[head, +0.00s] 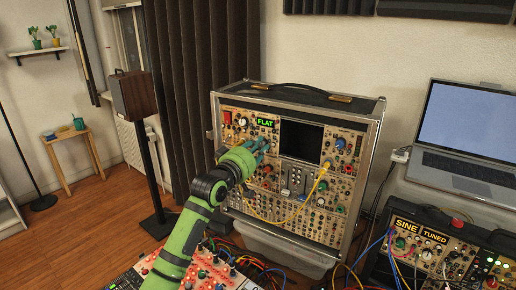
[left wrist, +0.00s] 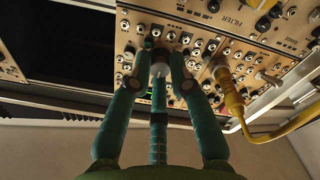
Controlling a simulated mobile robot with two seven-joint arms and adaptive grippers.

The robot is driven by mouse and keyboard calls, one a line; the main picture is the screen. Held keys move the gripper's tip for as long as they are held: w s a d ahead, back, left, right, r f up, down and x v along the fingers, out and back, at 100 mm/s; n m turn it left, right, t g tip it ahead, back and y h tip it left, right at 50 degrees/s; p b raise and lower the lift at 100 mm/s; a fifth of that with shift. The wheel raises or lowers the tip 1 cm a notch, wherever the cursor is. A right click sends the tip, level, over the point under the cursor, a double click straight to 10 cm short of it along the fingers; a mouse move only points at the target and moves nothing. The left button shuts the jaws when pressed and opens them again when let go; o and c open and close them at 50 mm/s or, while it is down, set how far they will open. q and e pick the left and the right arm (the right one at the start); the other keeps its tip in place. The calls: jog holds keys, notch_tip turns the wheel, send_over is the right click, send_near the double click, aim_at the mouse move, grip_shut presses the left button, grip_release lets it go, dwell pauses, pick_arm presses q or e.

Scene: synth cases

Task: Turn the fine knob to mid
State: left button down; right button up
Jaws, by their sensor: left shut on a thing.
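The upright synth case (head: 380,112) holds a cream panel full of knobs and jacks. A green display (head: 265,122) on it reads FLAT. My left gripper (head: 262,150) is at the panel's upper left, below this display. In the left wrist view, my left gripper's teal fingers (left wrist: 160,62) close around a small pale knob (left wrist: 160,70). Its label cannot be read, so I cannot confirm it is the fine knob. The fingers hide much of it, and its pointer position cannot be told. My right gripper is not in view.
A yellow cable (head: 312,188) is plugged in right of my gripper; its plug (left wrist: 220,72) shows close by in the wrist view. A second case (head: 432,262) with displays SINE and TUNED stands at lower right. A laptop (head: 468,130) sits behind it. Loose cables lie below.

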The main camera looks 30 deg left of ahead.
pick_arm(q)
jog(key=shift+r+m, duration=0.25)
jog(key=shift+m, duration=0.15)
jog(key=c, duration=1.1)
grip_release()
jog(key=shift+c, duration=0.2)
jog(key=shift+f, duration=0.1)
jog(key=shift+f, duration=0.1)
jog(key=s, duration=1.2)
jog(key=shift+d+f, duration=0.25)
jog(key=shift+d, duration=0.05)
